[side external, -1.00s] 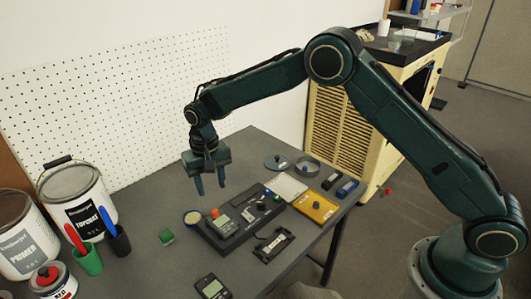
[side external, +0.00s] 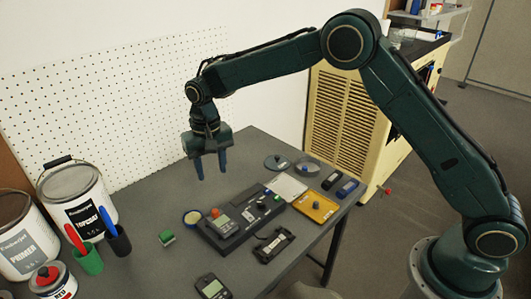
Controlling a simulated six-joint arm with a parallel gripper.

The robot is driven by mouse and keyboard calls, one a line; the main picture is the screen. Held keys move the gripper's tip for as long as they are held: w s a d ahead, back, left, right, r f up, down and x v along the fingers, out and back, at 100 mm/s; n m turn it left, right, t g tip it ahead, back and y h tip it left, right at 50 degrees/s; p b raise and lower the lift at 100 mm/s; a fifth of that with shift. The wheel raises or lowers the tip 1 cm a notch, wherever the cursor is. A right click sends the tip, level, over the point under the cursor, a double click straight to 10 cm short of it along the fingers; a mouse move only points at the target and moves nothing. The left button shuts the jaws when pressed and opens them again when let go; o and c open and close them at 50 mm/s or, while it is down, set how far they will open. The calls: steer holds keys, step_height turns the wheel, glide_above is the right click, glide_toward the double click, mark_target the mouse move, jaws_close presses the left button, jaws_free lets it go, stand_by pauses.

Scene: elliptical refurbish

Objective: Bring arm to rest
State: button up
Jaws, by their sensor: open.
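My gripper (side external: 211,176) hangs above the grey table (side external: 150,200), fingers pointing down. Its two blue fingers are apart with nothing between them. It is clear of the table and of the dark device tray (side external: 226,247) below it. My arm arches up and over from the right side of the picture.
Paint cans, Topcoat (side external: 79,200) and Primer (side external: 18,235), and a red can (side external: 52,283) stand at left beside green (side external: 88,262) and black (side external: 119,243) marker cups. A yellow tray (side external: 316,207), a black bracket (side external: 273,246) and a handheld meter (side external: 212,287) lie on the table. A pegboard stands behind.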

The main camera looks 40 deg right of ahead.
steer(key=s+d+r+n+t, duration=0.1)
steer(key=s+d+r, duration=0.4)
steer(key=s+r, duration=0.3)
steer(key=s+d+r+t, duration=0.2)
steer(key=s+d+r, duration=0.4)
steer(key=r, duration=0.4)
steer(key=s+d+n+t, duration=0.1)
steer(key=s+d, duration=0.1)
steer(key=s, duration=0.9)
steer(key=s+d+t, duration=0.1)
steer(key=s+d, duration=0.1)
steer(key=s, duration=0.9)
steer(key=shift+s+d+n, duration=0.3)
steer(key=shift+d+n, duration=0.1)
